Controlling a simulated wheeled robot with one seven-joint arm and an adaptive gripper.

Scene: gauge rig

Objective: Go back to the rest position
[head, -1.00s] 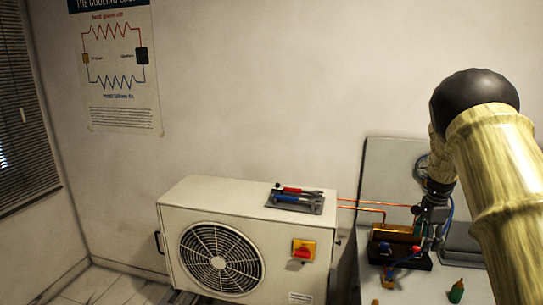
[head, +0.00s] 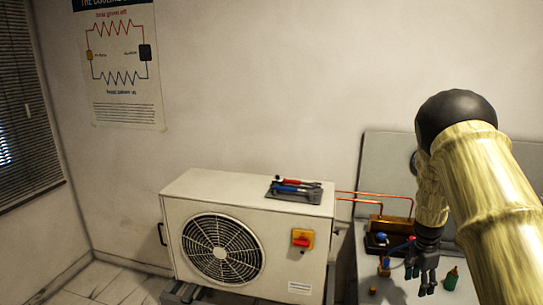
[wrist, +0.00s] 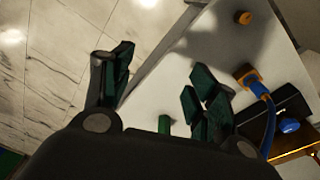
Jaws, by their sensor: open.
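My gripper (head: 422,278) hangs downward over the front part of the white bench, in front of the manifold block (head: 378,240). In the wrist view my gripper (wrist: 160,85) has its dark green fingers spread, with nothing held between them. The blue hose (wrist: 264,108) with its orange fitting (wrist: 246,75) lies to the right of the fingers, apart from them. A blue knob (wrist: 289,125) on the block shows farther right. My forearm hides part of the bench's right side.
A white outdoor unit (head: 290,225) stands left of the bench, with a tool tray (head: 288,195) on top. Copper pipes (head: 368,198) run from it to the rig. A green bottle (head: 451,278) and a small orange cap (wrist: 243,17) stand on the bench near my gripper.

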